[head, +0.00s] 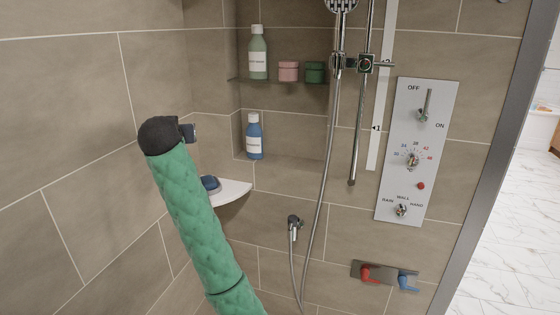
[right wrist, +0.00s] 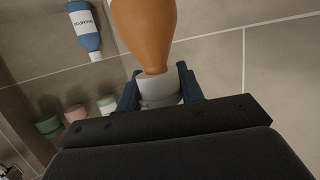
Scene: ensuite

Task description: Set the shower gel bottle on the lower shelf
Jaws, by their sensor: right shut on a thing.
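An orange bottle (right wrist: 147,25), apparently the shower gel, shows in the right wrist view with no label visible. My right gripper (right wrist: 158,86) is shut on its pale cap, with a dark blue finger on each side. In the head view my right arm reaches up to the left of the wall niche; its black wrist hides the bottle and most of the gripper. The lower shelf (head: 300,166) is the niche floor, where a blue bottle (head: 254,138) with a white label stands upright at the left. My left gripper is not in view.
A white corner shelf (head: 232,191) carries a dark blue item (head: 210,184). The shower hose (head: 325,190) hangs by the niche's right side. The lower shelf is clear right of the blue bottle.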

